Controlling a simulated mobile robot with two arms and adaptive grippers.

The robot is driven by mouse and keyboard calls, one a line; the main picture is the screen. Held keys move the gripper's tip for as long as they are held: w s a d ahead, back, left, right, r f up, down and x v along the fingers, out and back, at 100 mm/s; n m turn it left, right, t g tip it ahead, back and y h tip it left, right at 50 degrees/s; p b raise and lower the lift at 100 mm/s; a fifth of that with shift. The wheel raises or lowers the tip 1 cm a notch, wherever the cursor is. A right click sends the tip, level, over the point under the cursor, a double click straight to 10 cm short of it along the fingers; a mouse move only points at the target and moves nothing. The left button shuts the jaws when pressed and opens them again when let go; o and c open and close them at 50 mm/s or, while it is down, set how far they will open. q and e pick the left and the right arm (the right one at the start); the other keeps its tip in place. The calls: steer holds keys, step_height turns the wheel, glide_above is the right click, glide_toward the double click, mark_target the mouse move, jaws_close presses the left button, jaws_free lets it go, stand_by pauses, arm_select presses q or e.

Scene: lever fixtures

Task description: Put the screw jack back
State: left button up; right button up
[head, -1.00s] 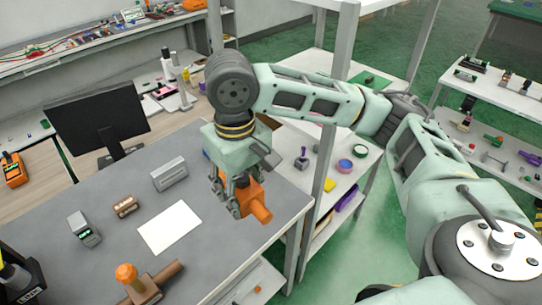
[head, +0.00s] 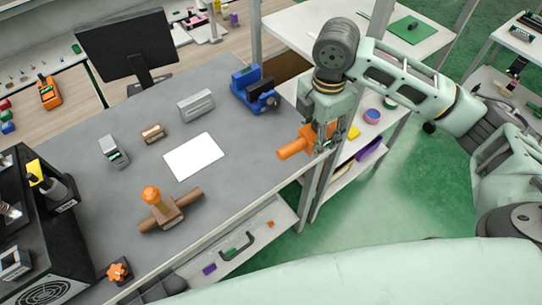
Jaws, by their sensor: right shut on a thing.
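The screw jack (head: 292,150) is an orange piece with a thick round bar, the bar pointing left and slightly down. My right gripper (head: 325,142) is shut on its orange body and points downward. The gripper hides part of the jack. In the picture both lie at the right edge of the grey table (head: 240,190). I cannot tell whether the jack touches the table. My left gripper is not in view.
A blue vise (head: 252,90) stands near the jack at the back. A white sheet (head: 194,157), a grey block (head: 196,105) and a brown fixture with an orange knob (head: 165,207) are on the table. A shelf unit (head: 350,160) stands to the right.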

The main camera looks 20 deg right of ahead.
steer(key=shift+d+f+n, duration=0.1)
steer(key=shift+f+n, duration=0.05)
steer(key=shift+n, duration=0.25)
steer(key=shift+w+f, duration=0.1)
steer(key=shift+f, duration=0.05)
steer(key=p, duration=0.3)
glide_above(270, 158)
step_height(270, 158, down, 7)
steer(key=shift+r, duration=0.15)
step_height(270, 158, down, 4)
steer(key=shift+r+p, duration=0.1)
steer(key=shift+p, duration=0.5)
steer(key=shift+f, duration=0.2)
steer(key=shift+f, duration=0.2)
steer(key=o, duration=1.4)
steer(key=shift+c, duration=0.2)
